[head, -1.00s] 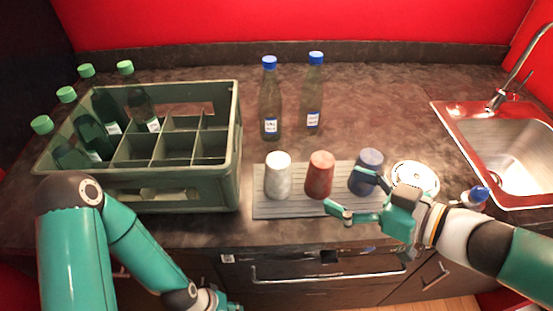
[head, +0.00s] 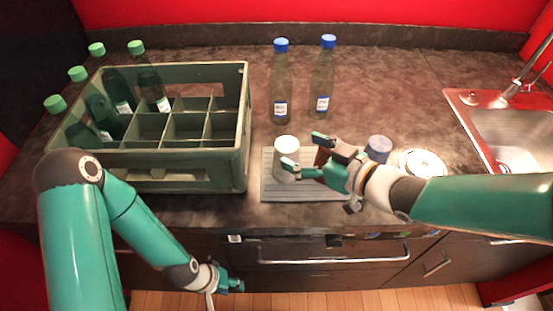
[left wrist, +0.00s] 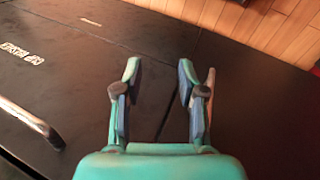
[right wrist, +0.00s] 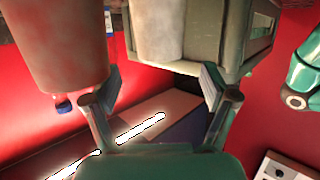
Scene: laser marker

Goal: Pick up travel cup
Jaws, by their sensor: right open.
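Three cups stand on a grey ribbed mat (head: 300,194): a white cup (head: 285,146), a red-brown cup (head: 322,156) and a dark blue cup (head: 378,149). My right gripper (head: 305,151) is open, its fingers at the white cup and partly covering the red-brown one. In the right wrist view, the white cup (right wrist: 156,30) shows above and between the open fingers (right wrist: 160,88), and the red-brown cup (right wrist: 58,42) is at left. Contact cannot be told. My left gripper (head: 232,286) is low in front of the cabinet, open and empty in the left wrist view (left wrist: 158,75).
A green crate (head: 165,172) with several green-capped bottles stands left. Two blue-capped bottles (head: 281,85) (head: 324,80) stand behind the mat. A white round object (head: 424,163) lies right of the cups. A sink (head: 500,125) is at far right. The counter behind is mostly clear.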

